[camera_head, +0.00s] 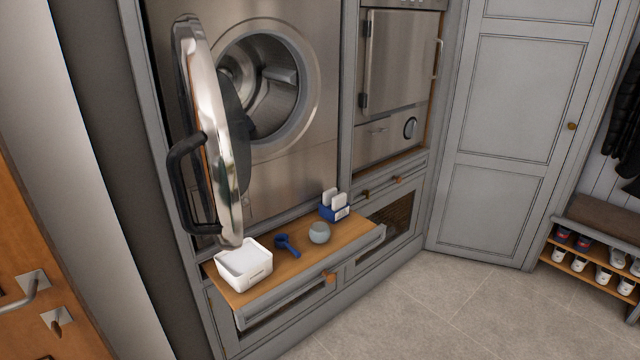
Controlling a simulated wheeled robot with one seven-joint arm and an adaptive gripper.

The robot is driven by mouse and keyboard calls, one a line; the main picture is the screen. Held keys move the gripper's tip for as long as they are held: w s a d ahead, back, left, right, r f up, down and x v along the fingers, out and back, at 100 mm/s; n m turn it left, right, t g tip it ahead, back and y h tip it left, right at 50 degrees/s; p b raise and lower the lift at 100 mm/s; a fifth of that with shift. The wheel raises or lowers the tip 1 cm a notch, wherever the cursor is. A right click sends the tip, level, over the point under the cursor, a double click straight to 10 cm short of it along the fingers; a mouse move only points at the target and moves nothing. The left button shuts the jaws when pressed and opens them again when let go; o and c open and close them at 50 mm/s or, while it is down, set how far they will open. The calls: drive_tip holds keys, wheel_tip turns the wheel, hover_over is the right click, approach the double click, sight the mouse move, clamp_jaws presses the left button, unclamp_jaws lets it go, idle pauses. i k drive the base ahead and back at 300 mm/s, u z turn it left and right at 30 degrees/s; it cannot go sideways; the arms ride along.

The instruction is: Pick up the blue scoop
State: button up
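The blue scoop (287,245) lies on the wooden pull-out shelf (297,263) below the washing machine. Its round end is toward the back left and the rest points to the front right. It sits between a white tub on its left and a grey round pot on its right, apart from the pot. My gripper is not in view.
The white tub (243,265), grey pot (319,233) and blue holder with white cards (335,207) share the shelf. The open washer door (215,135) with its black handle hangs above the shelf's left end. The tiled floor (440,305) in front is clear.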

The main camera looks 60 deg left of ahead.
sight(281, 240)
drive_tip(key=i, duration=1.3)
drive_tip(key=u, duration=3.15)
